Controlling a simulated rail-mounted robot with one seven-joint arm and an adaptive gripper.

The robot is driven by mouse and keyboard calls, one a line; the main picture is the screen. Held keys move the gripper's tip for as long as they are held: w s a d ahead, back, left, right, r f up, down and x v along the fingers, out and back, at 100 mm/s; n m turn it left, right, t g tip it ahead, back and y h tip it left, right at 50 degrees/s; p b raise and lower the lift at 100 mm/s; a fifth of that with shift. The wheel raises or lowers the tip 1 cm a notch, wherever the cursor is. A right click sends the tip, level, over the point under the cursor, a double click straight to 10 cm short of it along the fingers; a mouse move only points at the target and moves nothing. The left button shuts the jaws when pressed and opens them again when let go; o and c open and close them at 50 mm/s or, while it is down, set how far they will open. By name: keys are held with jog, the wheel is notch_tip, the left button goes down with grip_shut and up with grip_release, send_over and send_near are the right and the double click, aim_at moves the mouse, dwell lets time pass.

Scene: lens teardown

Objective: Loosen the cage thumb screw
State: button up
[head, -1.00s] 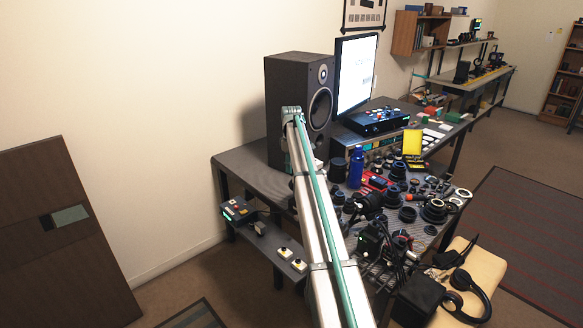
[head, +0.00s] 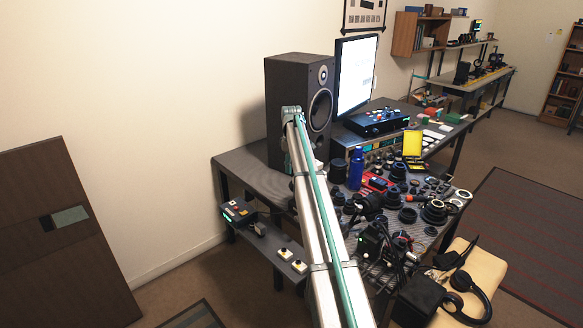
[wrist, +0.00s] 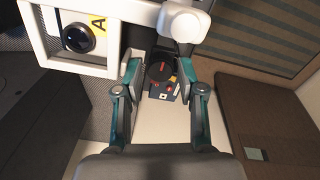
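My gripper (wrist: 160,68) shows in the wrist view with its two teal and dark fingers spread apart and nothing clearly held between them. My gripper cannot be made out in the head view.
In the head view the bench holds a speaker (head: 285,95), a monitor (head: 357,75), a blue bottle (head: 355,168) and many lens parts. A small control box (head: 238,211) sits on the low left shelf. A brown panel (head: 60,240) leans at the left.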

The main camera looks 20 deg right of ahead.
notch_tip(320, 180, up, 12)
jog(key=shift+f, duration=0.15)
dwell(0.3)
